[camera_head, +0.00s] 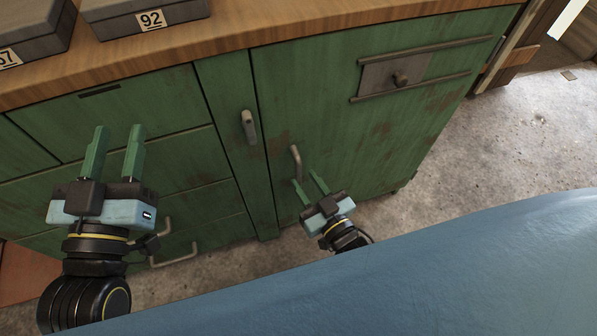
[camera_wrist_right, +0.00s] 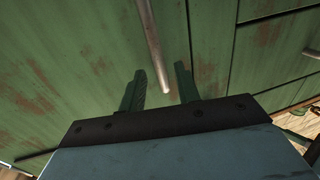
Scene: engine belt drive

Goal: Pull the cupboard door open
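The green, rust-stained cupboard door (camera_head: 345,130) is at the right part of the cabinet and looks closed. Its metal bar handle (camera_head: 296,163) sits near the door's left edge; it also shows in the right wrist view (camera_wrist_right: 154,50). My right gripper (camera_head: 307,183) is open just below the handle. In the right wrist view the handle's end lies between the two spread fingers (camera_wrist_right: 160,85), and I cannot tell whether they touch it. My left gripper (camera_head: 119,137) is open and empty in front of the left drawers.
A grey latch-like handle (camera_head: 249,127) is on the narrow panel left of the door. Drawers with bar handles (camera_head: 174,257) are at the lower left. Grey boxes (camera_head: 145,17) stand on the wooden top (camera_head: 225,40). Bare concrete floor (camera_head: 500,150) lies to the right.

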